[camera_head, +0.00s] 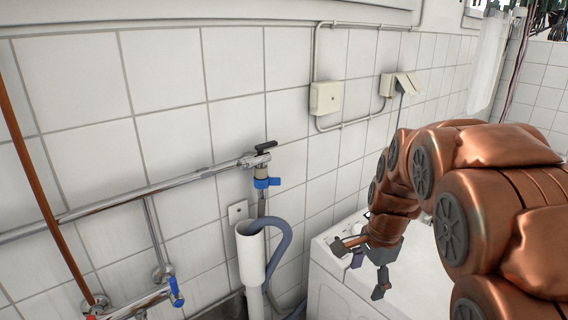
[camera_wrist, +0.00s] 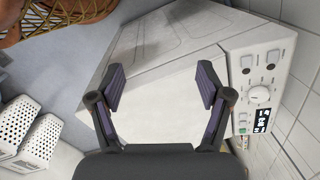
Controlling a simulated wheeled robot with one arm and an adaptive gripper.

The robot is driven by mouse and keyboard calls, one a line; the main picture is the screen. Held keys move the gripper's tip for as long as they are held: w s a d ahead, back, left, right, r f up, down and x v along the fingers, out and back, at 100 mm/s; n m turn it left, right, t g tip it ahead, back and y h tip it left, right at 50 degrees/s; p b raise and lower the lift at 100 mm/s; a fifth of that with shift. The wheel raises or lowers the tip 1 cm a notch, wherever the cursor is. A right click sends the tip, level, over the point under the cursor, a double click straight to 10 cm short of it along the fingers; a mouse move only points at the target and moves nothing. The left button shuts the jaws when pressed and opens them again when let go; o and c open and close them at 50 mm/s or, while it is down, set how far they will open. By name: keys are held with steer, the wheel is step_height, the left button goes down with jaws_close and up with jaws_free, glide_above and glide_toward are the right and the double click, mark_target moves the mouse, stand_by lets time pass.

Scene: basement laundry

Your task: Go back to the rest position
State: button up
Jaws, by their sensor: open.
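My gripper (camera_head: 362,264) hangs from my copper-coloured arm at the right of the head view, in front of and over the near part of a white washing machine (camera_head: 335,297). Its fingers are spread apart with nothing between them. In the wrist view my gripper (camera_wrist: 161,95) is open and empty, with the white machine top (camera_wrist: 165,75) beyond it. The machine's control panel (camera_wrist: 258,90), with a round knob and a small display, is at the right. Part of the machine is hidden behind my arm in the head view.
A tiled wall carries a metal pipe (camera_head: 130,196), a tap with a blue fitting (camera_head: 265,183), and a white standpipe (camera_head: 250,258) with a grey hose (camera_head: 285,245). White perforated baskets (camera_wrist: 42,140) and a wicker basket (camera_wrist: 60,15) stand on the grey floor (camera_wrist: 75,62).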

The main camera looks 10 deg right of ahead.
steer(key=s+a+n+g, duration=0.1)
steer(key=s+a+n, duration=0.1)
steer(key=s+n, duration=0.5)
steer(key=s+a+f+n+g, duration=0.1)
steer(key=s+n, duration=0.7)
steer(key=s, duration=1)
steer(key=shift+s+a+f+g+h, duration=0.3)
steer(key=shift+a+h, duration=0.1)
steer(key=shift+a, duration=0.45)
